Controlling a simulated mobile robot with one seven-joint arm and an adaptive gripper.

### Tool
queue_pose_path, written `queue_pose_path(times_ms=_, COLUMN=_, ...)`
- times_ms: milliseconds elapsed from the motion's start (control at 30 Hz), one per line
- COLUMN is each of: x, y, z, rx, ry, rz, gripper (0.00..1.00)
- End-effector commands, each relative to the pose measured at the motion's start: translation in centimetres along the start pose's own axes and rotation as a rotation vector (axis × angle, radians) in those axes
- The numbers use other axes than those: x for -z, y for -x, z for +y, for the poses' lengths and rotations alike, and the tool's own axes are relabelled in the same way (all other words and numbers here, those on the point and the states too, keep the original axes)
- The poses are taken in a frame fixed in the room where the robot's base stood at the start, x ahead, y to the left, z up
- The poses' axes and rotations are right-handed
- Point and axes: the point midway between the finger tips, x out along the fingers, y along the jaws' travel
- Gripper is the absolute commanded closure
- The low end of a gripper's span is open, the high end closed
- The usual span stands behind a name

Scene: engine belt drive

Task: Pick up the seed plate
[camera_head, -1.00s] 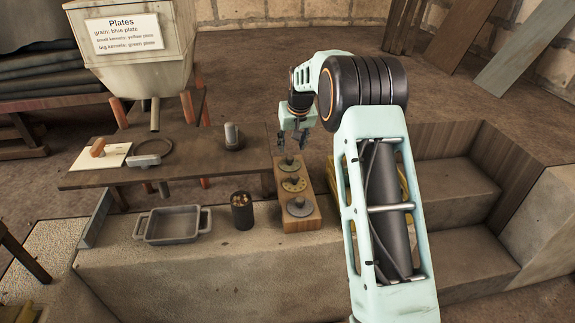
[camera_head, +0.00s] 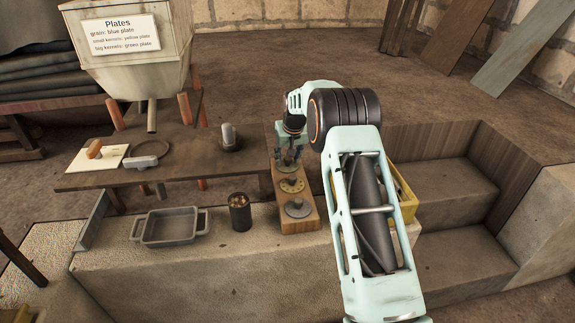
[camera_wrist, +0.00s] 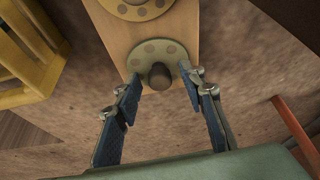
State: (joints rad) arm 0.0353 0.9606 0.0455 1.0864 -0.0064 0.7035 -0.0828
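Three round seed plates with knobs lie in a row on a wooden block (camera_head: 307,222). The near plate (camera_head: 298,208) is grey, and the middle plate (camera_head: 292,185) is yellowish. The far plate is mostly hidden by my gripper (camera_head: 288,162) in the head view. In the wrist view, this far plate (camera_wrist: 173,50) is dull greenish with a ring of holes and a dark knob (camera_wrist: 160,76). My gripper (camera_wrist: 161,78) is open and points down over it, one finger on each side of the knob. A gap shows between each finger and the knob.
A sign (camera_head: 124,33) on the hopper lists plate colours. A wooden table (camera_head: 198,158) stands left of the block. A grey tray (camera_head: 170,227) and a dark cup (camera_head: 240,212) sit on the stone ledge. A yellow crate (camera_head: 405,192) is at the block's right.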

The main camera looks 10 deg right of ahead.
Motion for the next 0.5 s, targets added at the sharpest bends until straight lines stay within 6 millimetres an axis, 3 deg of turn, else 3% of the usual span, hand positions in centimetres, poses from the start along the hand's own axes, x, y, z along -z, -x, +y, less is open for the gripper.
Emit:
queue_pose_path(times_ms=33, x=-0.01, y=0.01, z=0.0, rx=0.0, ry=0.0, rz=0.0, gripper=0.7)
queue_pose_path(times_ms=300, x=-0.01, y=0.02, z=0.0, rx=0.0, ry=0.0, rz=0.0, gripper=1.0)
queue_pose_path(times_ms=500, x=0.02, y=0.05, z=0.0, rx=0.0, ry=0.0, rz=0.001, gripper=1.0)
